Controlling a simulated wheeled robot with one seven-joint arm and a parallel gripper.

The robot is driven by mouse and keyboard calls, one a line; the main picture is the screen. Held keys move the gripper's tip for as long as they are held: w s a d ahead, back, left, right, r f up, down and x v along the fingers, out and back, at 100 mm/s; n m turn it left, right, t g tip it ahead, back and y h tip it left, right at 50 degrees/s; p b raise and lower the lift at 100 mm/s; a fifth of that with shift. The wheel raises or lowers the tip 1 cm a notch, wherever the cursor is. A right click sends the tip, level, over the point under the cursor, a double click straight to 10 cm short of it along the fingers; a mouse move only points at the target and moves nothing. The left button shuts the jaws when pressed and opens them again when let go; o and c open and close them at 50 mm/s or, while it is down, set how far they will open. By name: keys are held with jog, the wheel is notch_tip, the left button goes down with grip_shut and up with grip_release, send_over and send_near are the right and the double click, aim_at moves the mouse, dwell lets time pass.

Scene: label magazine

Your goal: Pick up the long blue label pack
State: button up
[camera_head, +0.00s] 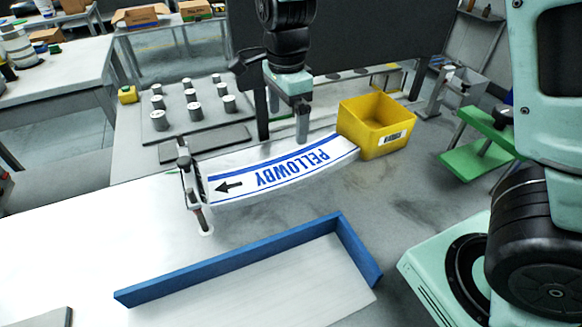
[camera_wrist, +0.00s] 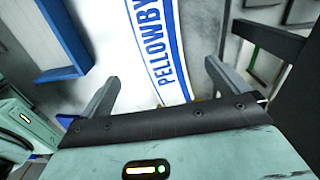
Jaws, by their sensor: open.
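The long label pack (camera_head: 240,178) is a white, slightly curved strip with blue edge stripes, the blue word PELLOWBY and a black arrow. It spans from a metal post stand at its left end to beside a yellow bin at its right. My gripper (camera_head: 302,138) is at the pack's far edge, towards its right half. In the wrist view the pack (camera_wrist: 148,35) runs between the two spread fingers of my gripper (camera_wrist: 161,72). The fingers are open with nothing gripped. I cannot tell the height gap between fingertips and pack.
The yellow bin (camera_head: 374,146) stands close right of the pack. The post stand (camera_head: 190,185) is at its left end. A blue-edged tray (camera_head: 240,262) lies in front. Several metal cylinders (camera_head: 191,96) stand on a grey plate behind. A green stand (camera_head: 480,150) is at right.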

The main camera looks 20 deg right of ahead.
send_over(287, 167)
jog(key=f, duration=0.8)
jog(key=shift+w+d+f, duration=0.15)
jog(key=shift+w+f, duration=0.05)
jog(key=shift+f, duration=0.05)
jog(key=shift+s+f+p, duration=0.15)
jog(key=shift+f+p, duration=0.25)
jog(key=shift+f, duration=0.95)
jog(key=shift+s+f+p, duration=0.1)
jog(key=shift+f+p, duration=0.25)
jog(key=shift+f, duration=1)
jog(key=c, duration=1.1)
jog(key=shift+c, duration=1.2)
jog(key=shift+r, duration=0.1)
jog(key=shift+r, duration=0.1)
